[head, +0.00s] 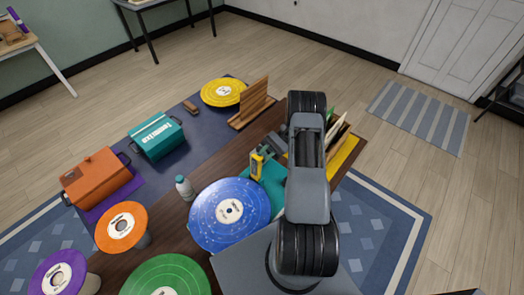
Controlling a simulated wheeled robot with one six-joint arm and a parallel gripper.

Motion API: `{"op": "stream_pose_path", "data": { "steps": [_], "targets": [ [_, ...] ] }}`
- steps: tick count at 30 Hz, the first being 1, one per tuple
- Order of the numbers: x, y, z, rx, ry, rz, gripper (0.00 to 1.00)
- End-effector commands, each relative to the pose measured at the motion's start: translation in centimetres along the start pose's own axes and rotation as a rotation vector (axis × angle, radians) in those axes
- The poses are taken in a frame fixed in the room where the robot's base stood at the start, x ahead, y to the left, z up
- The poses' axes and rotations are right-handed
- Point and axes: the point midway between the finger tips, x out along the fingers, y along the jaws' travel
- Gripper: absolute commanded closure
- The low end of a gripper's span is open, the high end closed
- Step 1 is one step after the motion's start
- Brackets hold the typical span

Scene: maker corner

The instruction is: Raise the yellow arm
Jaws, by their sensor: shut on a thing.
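A small yellow arm (257,166) with a dark patch on its face stands up left of my arm, beside a teal base (271,181). My gripper (268,151) shows only as grey parts at the top of the yellow arm. It is shut on the yellow arm. My arm's links hide most of the gripper and the right part of the teal base, so the exact hold cannot be seen.
A blue disc (215,208) lies close left of the teal base, with a small bottle (184,187) beyond it. A wooden rack (253,103) stands behind. A yellow-edged holder (346,157) with upright pieces is right of my arm. Teal (156,136) and orange (96,178) boxes stand left.

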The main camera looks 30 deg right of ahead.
Motion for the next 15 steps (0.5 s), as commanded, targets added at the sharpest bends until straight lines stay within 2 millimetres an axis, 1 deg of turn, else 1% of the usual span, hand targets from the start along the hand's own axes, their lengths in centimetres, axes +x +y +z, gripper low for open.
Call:
{"op": "stream_pose_path", "data": {
  "steps": [9,10,15],
  "targets": [
    [0.19,0.23,-0.19,0.006,-0.006,0.000,1.00],
    [0.19,0.23,-0.19,0.006,-0.006,0.000,0.79],
    [0.12,0.18,-0.11,0.005,-0.005,-0.001,0.63]
  ]
}}
